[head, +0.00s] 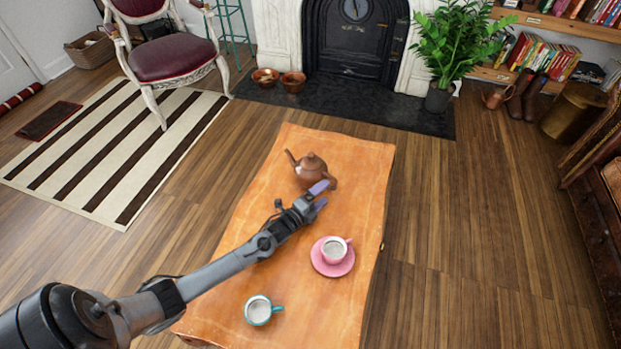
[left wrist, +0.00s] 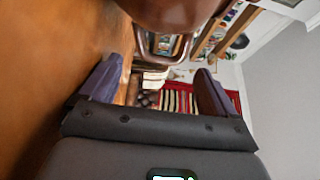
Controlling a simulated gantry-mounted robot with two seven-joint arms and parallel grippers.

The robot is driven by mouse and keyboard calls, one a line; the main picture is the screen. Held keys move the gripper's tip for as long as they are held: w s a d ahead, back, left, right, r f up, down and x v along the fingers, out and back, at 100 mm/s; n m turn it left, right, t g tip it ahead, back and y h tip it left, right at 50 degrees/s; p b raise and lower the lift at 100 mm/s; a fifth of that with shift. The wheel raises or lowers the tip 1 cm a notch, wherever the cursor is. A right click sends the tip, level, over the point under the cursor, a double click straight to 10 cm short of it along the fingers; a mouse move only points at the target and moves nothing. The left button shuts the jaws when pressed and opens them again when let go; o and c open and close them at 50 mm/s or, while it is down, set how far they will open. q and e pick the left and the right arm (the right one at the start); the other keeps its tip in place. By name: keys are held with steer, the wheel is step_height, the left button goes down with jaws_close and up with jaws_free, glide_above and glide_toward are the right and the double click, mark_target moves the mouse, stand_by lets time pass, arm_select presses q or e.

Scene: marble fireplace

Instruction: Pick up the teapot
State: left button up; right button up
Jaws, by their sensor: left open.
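A brown teapot (head: 310,168) with a lid stands upright on the far half of the orange-covered table (head: 345,150). Its spout points to the left, and its handle side is at the right, towards my left gripper. My left gripper (head: 320,194) is open at the near right side of the teapot. One purple finger overlaps the handle area in the head view, so I cannot tell whether the handle is between the fingers. In the left wrist view the rounded brown teapot body (left wrist: 172,12) fills the top edge, beyond the open fingers (left wrist: 160,82). My right gripper is not in view.
A pink cup (head: 334,249) on a pink saucer (head: 331,265) stands nearer, right of my left arm. A white cup with a teal handle (head: 259,309) stands near the table's front. The tabletop behind and right of the teapot is clear.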

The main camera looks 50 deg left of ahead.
mark_target(333, 188)
arm_select(q)
steer(key=shift+w+a, duration=0.1)
steer(key=shift+w, duration=0.85)
steer(key=shift+w+b, duration=0.25)
steer(key=shift+b, duration=0.2)
steer(key=w+b, duration=0.2)
steer(key=w, duration=0.1)
steer(key=shift+w, duration=0.6)
steer(key=shift+s, duration=0.2)
steer(key=shift+c, duration=0.5)
steer(key=c, duration=1.4)
steer(key=shift+r, duration=0.2)
steer(key=shift+c, duration=0.6)
steer(key=shift+w+r, duration=0.1)
